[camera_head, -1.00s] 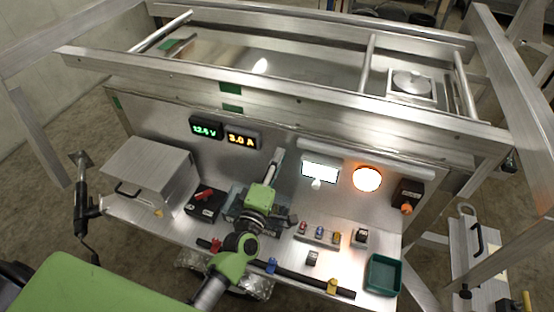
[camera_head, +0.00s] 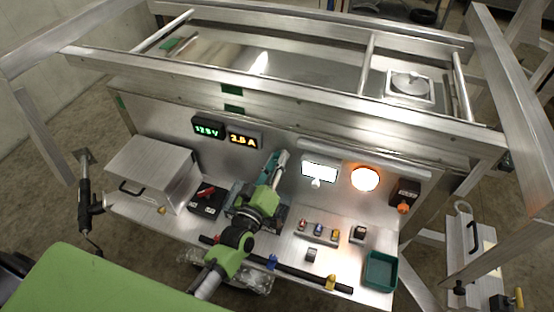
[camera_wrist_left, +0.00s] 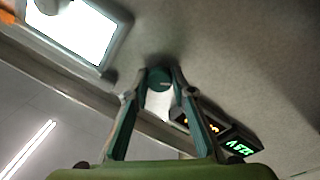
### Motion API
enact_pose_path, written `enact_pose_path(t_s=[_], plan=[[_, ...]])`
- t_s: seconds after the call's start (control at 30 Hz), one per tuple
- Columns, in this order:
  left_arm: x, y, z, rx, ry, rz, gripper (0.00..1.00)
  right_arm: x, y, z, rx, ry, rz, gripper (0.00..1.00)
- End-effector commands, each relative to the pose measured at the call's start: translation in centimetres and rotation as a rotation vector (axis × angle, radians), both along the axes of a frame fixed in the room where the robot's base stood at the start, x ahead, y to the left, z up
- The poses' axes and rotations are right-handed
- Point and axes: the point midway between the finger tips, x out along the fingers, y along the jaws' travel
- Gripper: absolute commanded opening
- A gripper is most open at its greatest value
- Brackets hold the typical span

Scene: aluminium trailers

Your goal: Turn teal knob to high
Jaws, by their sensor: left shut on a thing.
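The teal knob (camera_wrist_left: 159,79) shows in the left wrist view, round and dark teal, on the grey panel. My left gripper (camera_wrist_left: 158,82) has its fingertips on either side of the knob and is shut on it. In the head view, my left gripper (camera_head: 281,158) reaches up to the panel, between the amber meter and the white screen. There the gripper hides the knob, and I cannot read its setting. My right gripper is in neither view.
A green meter (camera_head: 208,128) and an amber meter (camera_head: 243,140) sit left of the gripper. A lit white screen (camera_head: 319,169) and a glowing orange lamp (camera_head: 365,178) sit right. Below are small coloured switches (camera_head: 319,232) and a teal tray (camera_head: 380,271). A metal box (camera_head: 150,172) stands left.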

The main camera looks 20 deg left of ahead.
Motion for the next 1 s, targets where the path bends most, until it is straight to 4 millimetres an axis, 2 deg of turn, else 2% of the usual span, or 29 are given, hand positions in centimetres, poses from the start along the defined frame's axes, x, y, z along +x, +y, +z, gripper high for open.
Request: enact_pose_path(t_s=[0.57,0.6,0.63,1.0], plan=[[0.01,-0.02,0.01,0.032,-0.002,0.0,0.01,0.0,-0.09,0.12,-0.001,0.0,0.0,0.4],[0.01,-0.02,0.01,0.032,-0.002,0.0,0.31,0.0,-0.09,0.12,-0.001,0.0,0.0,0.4],[0.01,-0.02,0.01,0.032,-0.002,0.0,0.38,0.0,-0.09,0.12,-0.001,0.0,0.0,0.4],[-0.15,0.01,-0.04,0.03,0.0,0.0,0.4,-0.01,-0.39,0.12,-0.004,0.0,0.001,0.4]])
